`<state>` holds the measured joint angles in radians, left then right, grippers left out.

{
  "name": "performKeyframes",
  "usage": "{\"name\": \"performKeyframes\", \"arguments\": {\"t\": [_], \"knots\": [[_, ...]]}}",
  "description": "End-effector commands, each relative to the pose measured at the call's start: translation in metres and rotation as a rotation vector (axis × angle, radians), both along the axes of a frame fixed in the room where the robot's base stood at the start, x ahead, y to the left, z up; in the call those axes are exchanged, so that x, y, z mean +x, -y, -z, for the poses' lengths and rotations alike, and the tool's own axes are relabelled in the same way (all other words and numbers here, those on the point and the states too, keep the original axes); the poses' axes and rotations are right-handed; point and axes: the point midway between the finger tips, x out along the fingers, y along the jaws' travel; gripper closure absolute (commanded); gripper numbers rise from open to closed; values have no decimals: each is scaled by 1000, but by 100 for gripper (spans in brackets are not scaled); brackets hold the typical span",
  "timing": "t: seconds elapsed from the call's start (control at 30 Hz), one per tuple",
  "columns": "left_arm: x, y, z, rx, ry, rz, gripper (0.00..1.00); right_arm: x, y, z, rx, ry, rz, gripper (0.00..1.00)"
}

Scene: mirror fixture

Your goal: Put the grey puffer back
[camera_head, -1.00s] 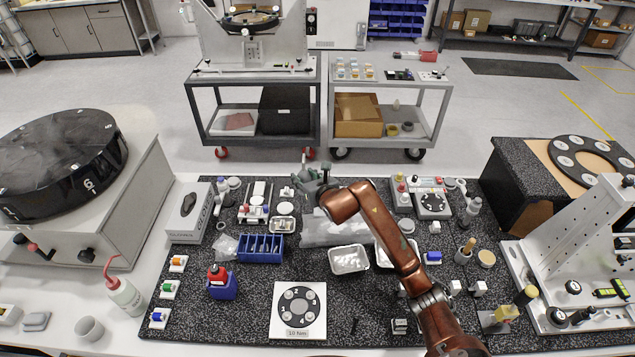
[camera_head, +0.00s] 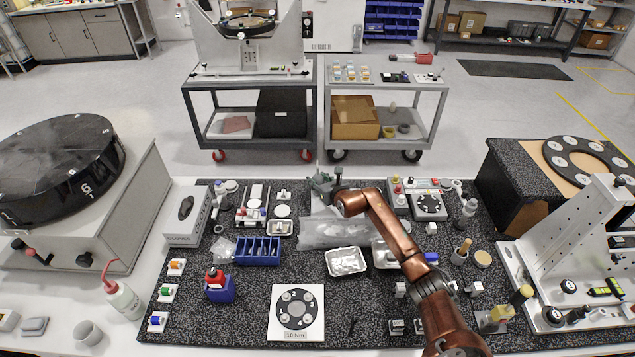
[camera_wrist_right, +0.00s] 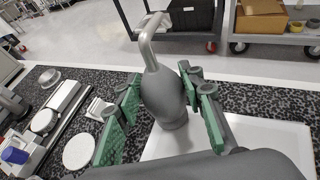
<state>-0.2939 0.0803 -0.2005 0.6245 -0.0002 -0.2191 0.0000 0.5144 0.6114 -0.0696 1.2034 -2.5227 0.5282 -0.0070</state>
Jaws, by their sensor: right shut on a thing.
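The grey puffer (camera_wrist_right: 165,96) is a grey bulb with a bent spout that points up in the right wrist view. My right gripper (camera_wrist_right: 168,100) has its green-padded fingers shut on the bulb, one on each side. The puffer's base is over a white flat surface (camera_wrist_right: 262,142); I cannot tell whether it touches. In the head view my right gripper (camera_head: 322,184) is at the back middle of the dark speckled bench mat (camera_head: 250,325). The puffer is too small there to make out clearly. My left gripper is not in view.
A clear plastic bag (camera_head: 330,233) and a foil tray (camera_head: 346,262) lie in front of the gripper. Small dishes (camera_head: 282,211) are to its left and a dial box (camera_head: 429,204) is to its right. A blue bin (camera_head: 258,251) stands front left.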

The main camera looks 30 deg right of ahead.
Motion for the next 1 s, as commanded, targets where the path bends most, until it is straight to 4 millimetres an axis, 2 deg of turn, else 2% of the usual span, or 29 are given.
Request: {"name": "performKeyframes", "arguments": {"t": [0.2,0.5,0.53,0.73,1.0], "knots": [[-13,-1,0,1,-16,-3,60,0,0,11,0,3,0,73],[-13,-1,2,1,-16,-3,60,0,0,16,0,1,0,73],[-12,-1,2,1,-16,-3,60,0,0,15,0,1,0,62],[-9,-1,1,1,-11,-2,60,0,0,15,0,1,0,49],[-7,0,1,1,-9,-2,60,0,0,14,0,2,0,47]]}}
